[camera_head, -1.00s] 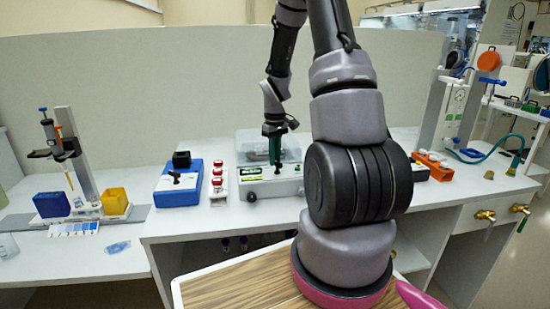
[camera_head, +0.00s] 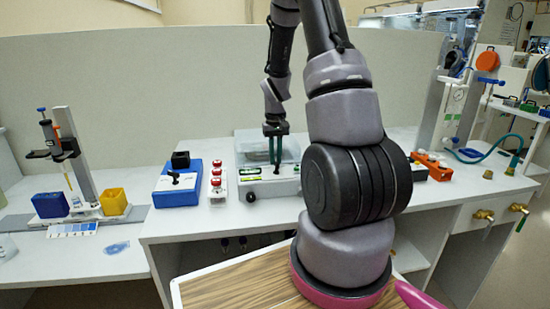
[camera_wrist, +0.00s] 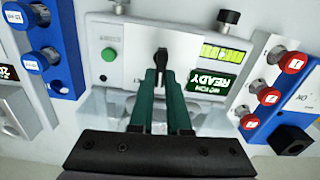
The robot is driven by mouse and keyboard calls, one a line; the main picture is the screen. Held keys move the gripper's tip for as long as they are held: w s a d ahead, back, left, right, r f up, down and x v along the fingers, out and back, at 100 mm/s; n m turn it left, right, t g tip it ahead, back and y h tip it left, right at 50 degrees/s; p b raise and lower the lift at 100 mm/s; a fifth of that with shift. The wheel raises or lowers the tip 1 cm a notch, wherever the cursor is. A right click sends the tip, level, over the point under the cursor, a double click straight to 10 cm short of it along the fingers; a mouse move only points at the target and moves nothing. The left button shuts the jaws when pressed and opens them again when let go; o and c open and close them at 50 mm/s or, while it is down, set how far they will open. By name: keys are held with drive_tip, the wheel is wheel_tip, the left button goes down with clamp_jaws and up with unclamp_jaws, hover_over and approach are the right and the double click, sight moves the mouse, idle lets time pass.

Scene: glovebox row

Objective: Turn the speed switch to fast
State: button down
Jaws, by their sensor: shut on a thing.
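A light grey device (camera_head: 285,188) stands on the bench, with a clear-walled top behind it. In the wrist view its panel (camera_wrist: 133,42) shows a small upright black switch (camera_wrist: 160,56), a green button (camera_wrist: 109,54), a green-yellow strip (camera_wrist: 222,52) and a dark READY display (camera_wrist: 209,83). My gripper (camera_head: 276,168) reaches down to this panel. In the wrist view its two green fingers (camera_wrist: 161,74) are shut on the black switch, one on each side. The fingers hide its lower part. I cannot read any speed marking.
A blue box (camera_head: 178,190) with a black lever and a stand of red-capped knobs (camera_head: 217,184) are close on the left. An orange rack (camera_head: 432,165) is on the right. A black knob (camera_wrist: 229,16) projects from the device's front.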

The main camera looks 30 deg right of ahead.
sight(276, 160)
drive_tip(key=shift+m, duration=0.4)
drive_tip(key=c, duration=0.9)
unclamp_jaws()
drive_tip(key=shift+r, duration=0.1)
wheel_tip(276, 160, up, 11)
drive_tip(key=shift+f, duration=0.15)
